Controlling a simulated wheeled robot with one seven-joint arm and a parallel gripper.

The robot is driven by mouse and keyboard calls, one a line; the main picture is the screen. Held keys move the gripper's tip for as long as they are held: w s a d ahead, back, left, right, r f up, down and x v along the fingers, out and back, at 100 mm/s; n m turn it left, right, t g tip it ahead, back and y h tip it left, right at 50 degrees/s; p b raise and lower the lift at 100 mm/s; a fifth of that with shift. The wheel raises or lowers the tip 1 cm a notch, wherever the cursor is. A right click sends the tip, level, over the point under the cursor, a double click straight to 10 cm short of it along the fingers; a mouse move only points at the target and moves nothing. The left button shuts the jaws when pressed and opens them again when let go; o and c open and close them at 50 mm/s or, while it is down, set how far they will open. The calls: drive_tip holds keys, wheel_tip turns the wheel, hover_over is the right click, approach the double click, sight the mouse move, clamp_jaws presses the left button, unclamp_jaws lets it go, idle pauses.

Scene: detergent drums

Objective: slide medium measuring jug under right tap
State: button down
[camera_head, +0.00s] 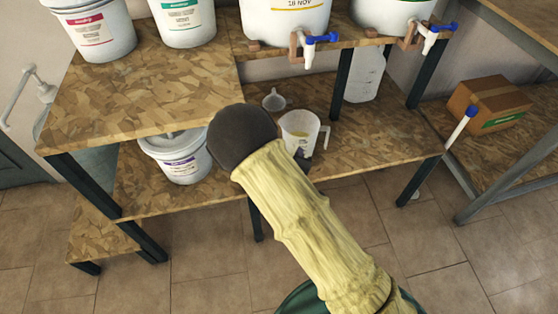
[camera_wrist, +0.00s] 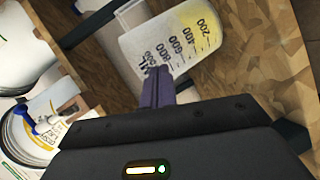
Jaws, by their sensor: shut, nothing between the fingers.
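The measuring jug (camera_head: 300,126) is whitish and translucent with a handle on its right. It stands on the lower shelf, roughly below the left tap (camera_head: 309,52) and left of the right tap (camera_head: 430,38). In the wrist view the jug (camera_wrist: 172,42) shows dark scale marks and a yellowish tint near its base. My gripper (camera_wrist: 158,86) is shut and empty, its fingertips in front of the jug's wall; I cannot tell whether they touch it.
A small grey cup or funnel (camera_head: 273,101) stands behind the jug. A translucent bottle (camera_head: 365,75) stands farther back right. A white drum (camera_head: 180,160) is at the left. The lower shelf (camera_head: 385,140) is clear right of the jug. Table legs (camera_head: 421,82) stand nearby.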

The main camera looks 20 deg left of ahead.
drive_tip(key=s+a+f+n+b, duration=0.1)
drive_tip(key=f, duration=0.1)
drive_tip(key=s+a+f+n+t+y+b, duration=0.1)
drive_tip(key=a+f+b, duration=0.1)
drive_tip(key=s+a+f+n+t+y+b, duration=0.1)
drive_tip(key=f+n, duration=0.1)
drive_tip(key=shift+a+f, duration=0.15)
drive_tip(key=shift+a, duration=0.05)
drive_tip(key=shift+s+a+n+y, duration=0.2)
drive_tip(key=shift+a+n+y, duration=0.1)
drive_tip(key=shift+n+y, duration=0.15)
drive_tip(key=shift+w, duration=0.1)
drive_tip(key=b+x, duration=0.3)
drive_tip(key=x, duration=0.6)
drive_tip(key=shift+b, duration=0.35)
drive_tip(key=shift+w+a, duration=0.1)
drive_tip(key=shift+w, duration=0.35)
